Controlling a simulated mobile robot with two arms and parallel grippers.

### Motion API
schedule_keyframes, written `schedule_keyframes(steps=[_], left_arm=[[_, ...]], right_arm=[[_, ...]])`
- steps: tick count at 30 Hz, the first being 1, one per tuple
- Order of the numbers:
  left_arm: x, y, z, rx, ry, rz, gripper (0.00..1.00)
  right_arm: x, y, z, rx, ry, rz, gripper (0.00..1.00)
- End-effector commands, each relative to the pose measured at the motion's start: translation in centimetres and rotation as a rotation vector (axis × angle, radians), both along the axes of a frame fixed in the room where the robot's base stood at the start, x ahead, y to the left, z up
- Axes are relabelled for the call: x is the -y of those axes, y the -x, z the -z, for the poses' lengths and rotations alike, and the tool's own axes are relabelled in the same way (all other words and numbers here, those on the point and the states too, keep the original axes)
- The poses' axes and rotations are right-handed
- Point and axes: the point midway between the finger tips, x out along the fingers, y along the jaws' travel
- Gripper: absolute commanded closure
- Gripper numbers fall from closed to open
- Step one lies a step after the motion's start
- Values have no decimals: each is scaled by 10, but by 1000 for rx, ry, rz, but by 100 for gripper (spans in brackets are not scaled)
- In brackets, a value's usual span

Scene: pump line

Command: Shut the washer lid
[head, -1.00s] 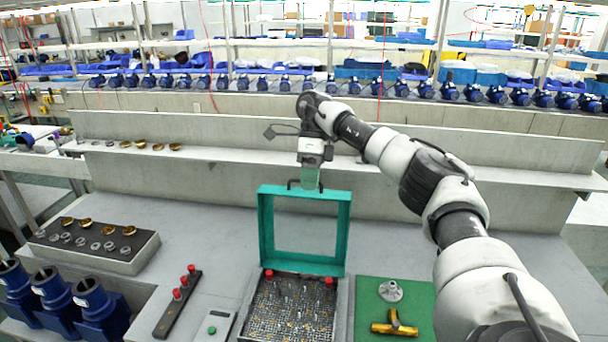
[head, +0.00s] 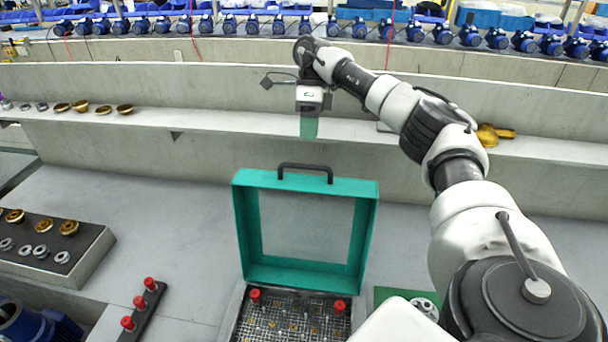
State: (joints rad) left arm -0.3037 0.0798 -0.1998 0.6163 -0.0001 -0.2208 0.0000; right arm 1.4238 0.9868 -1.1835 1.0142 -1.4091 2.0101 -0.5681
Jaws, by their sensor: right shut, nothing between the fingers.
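The washer lid (head: 305,276) is a teal frame with a clear middle and a black handle (head: 304,168) on its top edge. It stands open, upright, at the back of the washer (head: 283,322), whose mesh basket shows at the bottom of the head view. My right gripper (head: 309,128) is shut and empty. It appears above the lid's handle and apart from it in the picture, with its fingers pointing down. My left gripper is not in view.
Red knobs (head: 140,302) stand on a dark strip left of the washer. A tray (head: 50,240) of gold and grey rings is farther left. Blue pumps (head: 38,322) are at bottom left. A shelf (head: 230,122) runs behind, with a gold part (head: 494,134) at right.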

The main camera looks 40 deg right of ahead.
Motion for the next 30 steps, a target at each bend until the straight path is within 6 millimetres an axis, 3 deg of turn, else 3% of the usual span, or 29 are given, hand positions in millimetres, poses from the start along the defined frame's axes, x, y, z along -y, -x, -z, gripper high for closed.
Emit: schedule_keyframes(steps=[5,12,21,30], left_arm=[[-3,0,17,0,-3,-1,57],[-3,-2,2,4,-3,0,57],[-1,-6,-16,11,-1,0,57],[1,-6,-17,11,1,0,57]], right_arm=[[-10,10,35,-4,1,-1,100],[-27,24,73,-6,3,0,100],[-53,44,69,0,2,0,100],[-58,48,70,0,1,3,100]])
